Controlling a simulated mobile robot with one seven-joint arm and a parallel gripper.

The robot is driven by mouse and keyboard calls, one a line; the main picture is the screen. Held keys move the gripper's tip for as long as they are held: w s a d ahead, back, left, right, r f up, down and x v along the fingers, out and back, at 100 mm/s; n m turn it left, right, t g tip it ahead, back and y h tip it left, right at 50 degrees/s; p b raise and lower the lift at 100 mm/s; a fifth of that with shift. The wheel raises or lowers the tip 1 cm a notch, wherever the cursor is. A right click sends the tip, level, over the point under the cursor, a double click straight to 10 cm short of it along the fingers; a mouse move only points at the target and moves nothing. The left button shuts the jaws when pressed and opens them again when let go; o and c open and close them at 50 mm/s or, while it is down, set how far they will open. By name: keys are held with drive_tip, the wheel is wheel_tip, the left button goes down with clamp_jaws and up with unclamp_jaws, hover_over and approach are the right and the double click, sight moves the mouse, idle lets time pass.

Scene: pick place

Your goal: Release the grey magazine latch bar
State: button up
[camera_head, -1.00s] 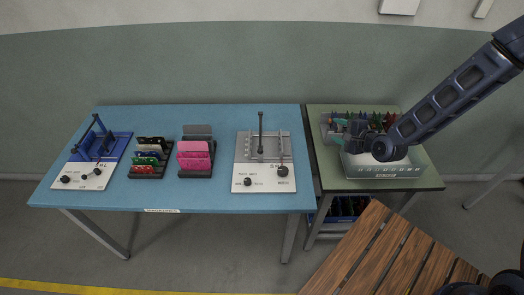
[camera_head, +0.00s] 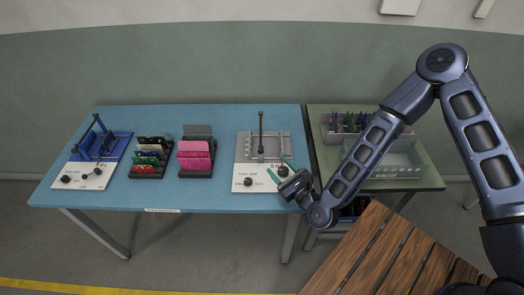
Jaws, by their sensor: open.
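The grey magazine fixture (camera_head: 246,158) sits at the right end of the blue table, behind a white labelled panel. A dark upright bar (camera_head: 261,128) with a knob-like top stands at its middle; I cannot tell for certain which part is the latch bar. A black knob (camera_head: 248,182) is on the white panel. My gripper (camera_head: 277,165) has green fingers, spread apart and empty. It is over the right side of the panel, in front and right of the upright bar. It hides part of the panel and its right knob.
A pink block holder (camera_head: 194,155), a rack of coloured boards (camera_head: 149,158) and a blue fixture (camera_head: 104,146) stand to the left. A wooden slatted surface (camera_head: 380,255) is in front.

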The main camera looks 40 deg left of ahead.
sight(262, 150)
drive_tip(key=shift+s+a, duration=0.1)
drive_tip(key=shift+s, duration=0.2)
drive_tip(key=a, duration=0.3)
drive_tip(key=w+a, duration=0.1)
drive_tip(key=a, duration=0.3)
drive_tip(key=w+a, duration=0.1)
drive_tip(key=a, duration=0.2)
drive_tip(key=shift+a, duration=0.15)
drive_tip(key=shift+c, duration=0.2)
clamp_jaws()
